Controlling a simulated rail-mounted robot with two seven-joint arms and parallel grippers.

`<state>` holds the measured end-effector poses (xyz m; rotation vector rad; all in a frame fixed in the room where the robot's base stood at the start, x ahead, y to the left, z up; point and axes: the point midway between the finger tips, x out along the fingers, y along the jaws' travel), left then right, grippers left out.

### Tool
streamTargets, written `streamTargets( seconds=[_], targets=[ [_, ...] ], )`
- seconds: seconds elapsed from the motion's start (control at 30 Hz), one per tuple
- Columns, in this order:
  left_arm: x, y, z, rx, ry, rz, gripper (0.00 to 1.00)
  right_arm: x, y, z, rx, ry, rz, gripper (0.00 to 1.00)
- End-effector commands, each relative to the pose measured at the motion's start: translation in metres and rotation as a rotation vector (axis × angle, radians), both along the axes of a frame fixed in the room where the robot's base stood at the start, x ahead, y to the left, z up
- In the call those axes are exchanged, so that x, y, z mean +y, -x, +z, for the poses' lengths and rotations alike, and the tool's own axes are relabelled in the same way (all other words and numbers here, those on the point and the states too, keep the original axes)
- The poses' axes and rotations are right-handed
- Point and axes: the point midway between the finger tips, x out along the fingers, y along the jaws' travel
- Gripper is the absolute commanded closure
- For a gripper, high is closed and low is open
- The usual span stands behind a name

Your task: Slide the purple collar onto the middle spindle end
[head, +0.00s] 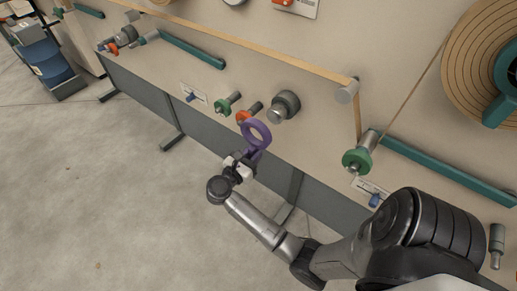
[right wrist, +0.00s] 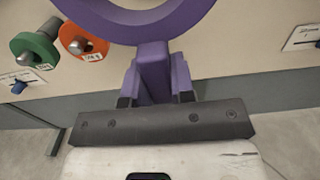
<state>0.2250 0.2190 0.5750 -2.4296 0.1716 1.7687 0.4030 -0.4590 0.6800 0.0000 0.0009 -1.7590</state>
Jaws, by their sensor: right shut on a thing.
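The purple collar (head: 257,134) is a ring with a stem below it. My right gripper (head: 240,167) is shut on the stem and holds the collar up in front of the panel. In the right wrist view the stem (right wrist: 165,75) stands between the two fingers of my right gripper (right wrist: 155,95), and the ring is cut off by the top edge. Near the collar, the panel has a spindle with a green collar (head: 224,106), one with an orange collar (head: 243,116) and a bare grey spindle (head: 285,105). I cannot tell which is the middle one. My left gripper is not in view.
A tan strip runs along the panel (head: 150,80) to a grey roller (head: 347,92). Another green-collared spindle (head: 357,160) and a large tan coil (head: 470,65) are at the right. Teal rails (head: 192,50) stick out from the panel. The floor in front (head: 90,200) is clear.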

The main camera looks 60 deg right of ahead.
Motion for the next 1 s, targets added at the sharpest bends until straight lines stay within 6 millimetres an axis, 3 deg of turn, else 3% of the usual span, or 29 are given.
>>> streamTargets(
  seconds=[0.5, 1.0],
  targets=[
    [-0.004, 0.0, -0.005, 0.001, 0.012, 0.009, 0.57, 0.037, -0.007, 0.006, -0.002, 0.001, 0.0, 1.0],
    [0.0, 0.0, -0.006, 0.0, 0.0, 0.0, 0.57, 0.042, -0.008, 0.007, -0.002, 0.001, 0.0, 1.0]
  ],
)
